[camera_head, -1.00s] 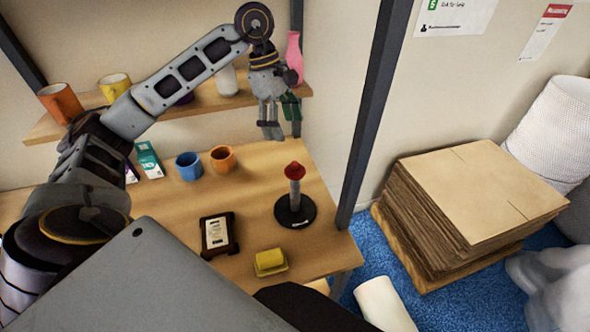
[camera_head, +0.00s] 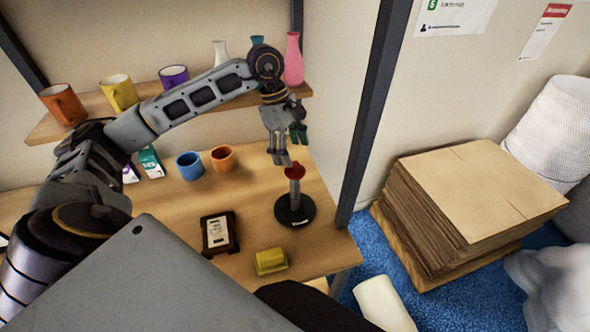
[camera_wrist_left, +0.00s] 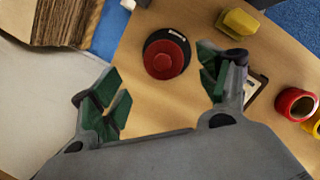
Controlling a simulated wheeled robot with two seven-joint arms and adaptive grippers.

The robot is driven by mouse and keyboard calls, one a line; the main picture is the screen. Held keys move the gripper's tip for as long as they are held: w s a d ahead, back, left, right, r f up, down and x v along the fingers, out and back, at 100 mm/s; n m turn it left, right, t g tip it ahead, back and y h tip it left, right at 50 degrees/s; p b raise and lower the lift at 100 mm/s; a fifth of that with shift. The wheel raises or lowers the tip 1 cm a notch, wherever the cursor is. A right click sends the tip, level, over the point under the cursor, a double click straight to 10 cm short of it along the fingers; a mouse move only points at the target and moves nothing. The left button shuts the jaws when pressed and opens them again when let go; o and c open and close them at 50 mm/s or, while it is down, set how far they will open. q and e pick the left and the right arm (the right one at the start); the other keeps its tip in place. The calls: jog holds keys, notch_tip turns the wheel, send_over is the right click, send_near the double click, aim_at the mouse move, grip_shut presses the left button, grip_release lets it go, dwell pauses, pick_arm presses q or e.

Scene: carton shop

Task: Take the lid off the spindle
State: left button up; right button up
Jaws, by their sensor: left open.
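A red lid (camera_head: 294,171) sits on top of the upright grey spindle (camera_head: 295,195), which has a round black base on the wooden table. In the left wrist view the lid (camera_wrist_left: 164,58) shows from above, with the black base (camera_wrist_left: 178,42) around and beneath it. My left gripper (camera_head: 285,158) is open and empty, with its fingertips just above the lid in the head view. In the left wrist view its green-padded fingers (camera_wrist_left: 165,98) are spread wide, and the lid lies ahead between their lines. My right gripper is not in view.
On the table (camera_head: 180,240) are a framed card (camera_head: 219,233), a yellow block (camera_head: 270,261), a blue mug (camera_head: 189,165) and an orange mug (camera_head: 223,158). A shelf (camera_head: 50,128) with mugs and vases stands behind. A dark post (camera_head: 370,110) rises right of the spindle.

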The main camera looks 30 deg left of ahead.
aim_at(295, 163)
pick_arm(q)
jog(key=shift+s+d+f, duration=0.1)
jog(key=shift+d+f, duration=0.05)
jog(key=shift+f, duration=0.25)
jog(key=shift+p+x, duration=0.65)
jog(key=shift+x, duration=1.5)
jog(key=shift+f, duration=0.1)
jog(key=c, duration=0.9)
